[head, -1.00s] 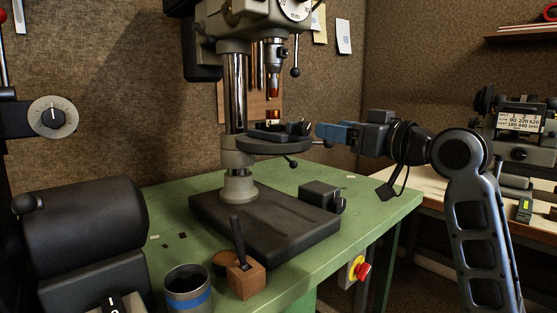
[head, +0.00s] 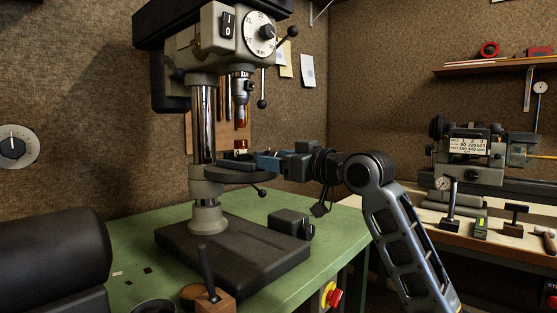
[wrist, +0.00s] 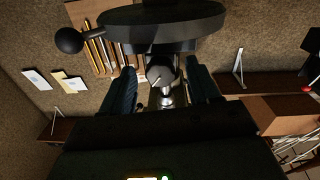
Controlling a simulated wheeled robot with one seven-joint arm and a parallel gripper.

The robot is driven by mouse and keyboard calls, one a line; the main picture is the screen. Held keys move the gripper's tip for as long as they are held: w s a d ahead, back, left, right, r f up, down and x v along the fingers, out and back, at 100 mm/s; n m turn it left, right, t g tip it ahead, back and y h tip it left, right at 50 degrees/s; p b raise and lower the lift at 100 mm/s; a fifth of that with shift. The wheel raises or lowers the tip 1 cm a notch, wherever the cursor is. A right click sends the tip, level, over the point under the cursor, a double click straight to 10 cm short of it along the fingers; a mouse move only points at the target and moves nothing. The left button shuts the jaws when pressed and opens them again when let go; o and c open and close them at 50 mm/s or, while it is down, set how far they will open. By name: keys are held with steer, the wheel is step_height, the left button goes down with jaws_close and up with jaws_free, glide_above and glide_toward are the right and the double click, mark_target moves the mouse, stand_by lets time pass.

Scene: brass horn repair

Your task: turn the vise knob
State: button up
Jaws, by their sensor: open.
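The drill press table (head: 232,174), a dark round plate on the column, carries a small dark vise (head: 238,156). My gripper (head: 262,160), with blue fingers, is level with the vise at its right end. In the wrist view, which is upside down, the gripper (wrist: 162,72) is open. Its fingers stand left and right of a round grey vise knob (wrist: 160,76), which faces me between them. I cannot tell whether either finger touches it. In the head view my fingers hide the knob.
The drill chuck (head: 241,88) hangs just above the vise. A ball-ended lever (head: 262,192) sticks out below the plate. A lathe (head: 478,150) stands on the right bench.

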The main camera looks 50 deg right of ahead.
steer(key=shift+c, duration=0.3)
steer(key=c, duration=1)
steer(key=shift+r+m+p, duration=0.15)
steer(key=shift+m+p, duration=0.25)
steer(key=shift+p, duration=0.1)
steer(key=shift+m+y+p, duration=0.3)
steer(key=shift+m+p, duration=8.2)
steer(key=shift+p, duration=0.4)
